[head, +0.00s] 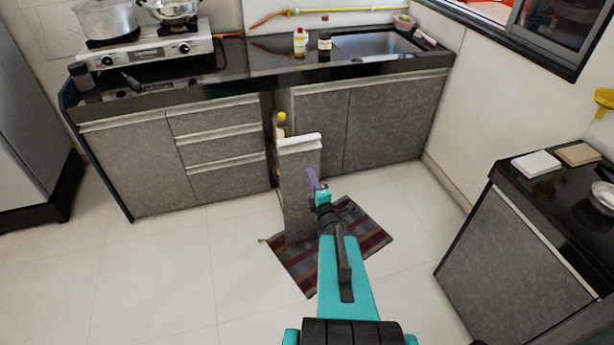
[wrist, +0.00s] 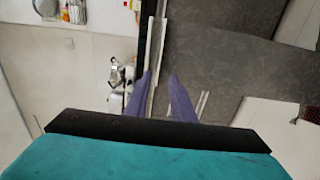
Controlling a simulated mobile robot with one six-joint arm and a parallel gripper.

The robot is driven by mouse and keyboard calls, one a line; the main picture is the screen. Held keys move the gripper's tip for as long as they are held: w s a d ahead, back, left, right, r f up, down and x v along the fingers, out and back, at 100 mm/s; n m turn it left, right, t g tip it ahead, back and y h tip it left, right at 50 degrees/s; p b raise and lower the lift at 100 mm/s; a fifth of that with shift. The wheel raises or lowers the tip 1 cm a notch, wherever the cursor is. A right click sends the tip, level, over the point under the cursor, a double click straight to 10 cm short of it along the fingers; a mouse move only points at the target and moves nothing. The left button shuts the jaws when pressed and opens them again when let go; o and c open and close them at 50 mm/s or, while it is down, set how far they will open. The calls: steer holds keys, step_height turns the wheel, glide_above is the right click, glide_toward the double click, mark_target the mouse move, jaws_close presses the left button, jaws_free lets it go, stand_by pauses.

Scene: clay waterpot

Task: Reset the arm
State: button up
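My arm reaches forward over the floor in the head view. My gripper (head: 312,180), with purple fingers, is in front of a pulled-out narrow grey cabinet unit (head: 298,205). In the wrist view the two fingers of my gripper (wrist: 160,75) stand apart with a gap between them, and I see nothing held. The grey cabinet surface (wrist: 225,60) and a pale edge lie beyond the fingers. I cannot tell whether a finger touches the unit. No clay waterpot shows.
A yellow-capped bottle (head: 281,125) stands behind the unit's front. A striped mat (head: 350,235) lies below it. The counter (head: 250,62) with a stove (head: 150,48) and sink (head: 375,43) runs behind. A dark-topped cabinet (head: 515,250) stands right. Floor at left (head: 150,270) is clear.

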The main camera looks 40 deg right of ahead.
steer(key=shift+w+a, duration=0.1)
steer(key=w+a+f+n+y, duration=0.1)
steer(key=w+a+f+y, duration=0.2)
steer(key=a, duration=0.6)
steer(key=w+a+f+n+y, duration=0.1)
steer(key=w+a+n+y, duration=0.1)
steer(key=w+a, duration=0.55)
steer(key=s+a+f+m+g+y, duration=0.1)
steer(key=a+f+g, duration=0.1)
steer(key=a+f, duration=0.5)
steer(key=s+a+f+m+g+y, duration=0.1)
steer(key=s+a+f+m+g, duration=0.1)
steer(key=a+f, duration=0.5)
steer(key=s+a+f+m+g, duration=0.5)
steer(key=s+a+f+g, duration=0.4)
steer(key=s+f, duration=0.45)
steer(key=s+a+r+m+g, duration=0.1)
steer(key=s+m+g, duration=0.2)
steer(key=s, duration=0.6)
steer(key=s+a+r+m+g+y, duration=0.1)
steer(key=s+m+g, duration=0.3)
steer(key=s, duration=0.6)
steer(key=shift+s+a+r+m+g, duration=0.3)
steer(key=shift+a+r+g, duration=0.1)
steer(key=shift+g, duration=0.3)
